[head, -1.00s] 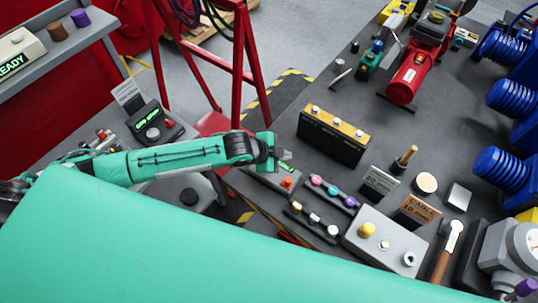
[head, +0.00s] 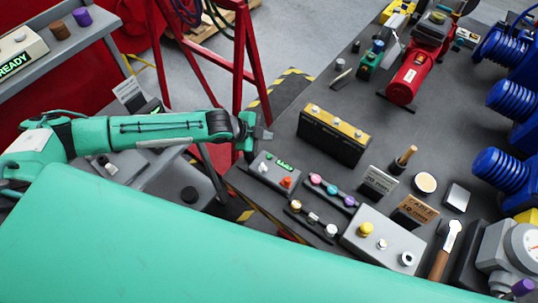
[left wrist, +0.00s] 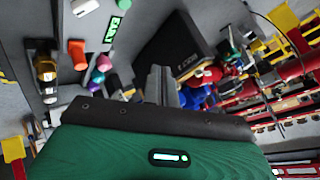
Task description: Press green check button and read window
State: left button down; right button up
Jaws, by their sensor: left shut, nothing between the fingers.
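A small grey box (head: 254,171) stands on the near left corner of the dark table. It has a lit green window (head: 284,164), a white knob-like part (head: 263,167) and an orange-red button (head: 286,182). In the left wrist view the green window (left wrist: 112,29) and orange button (left wrist: 77,53) show at upper left. My left gripper (head: 265,134) is shut and empty, just behind and above the box, apart from it. Its fingers (left wrist: 163,82) point away from the wrist camera. My right gripper is not in view.
A black battery-like block with a yellow top (head: 333,136) stands close right of my left gripper. Coloured knobs (head: 332,189) and a grey box with a yellow button (head: 366,229) stand nearer. A red frame (head: 203,68) rises behind my arm.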

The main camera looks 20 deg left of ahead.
pick_arm(q)
jog(key=b, duration=0.7)
send_over(269, 156)
jog(key=a, duration=0.1)
jog(key=f, duration=0.8)
jog(key=shift+s, duration=0.25)
jog(key=shift+f, duration=0.35)
dwell(0.6)
jog(key=shift+f, duration=0.4)
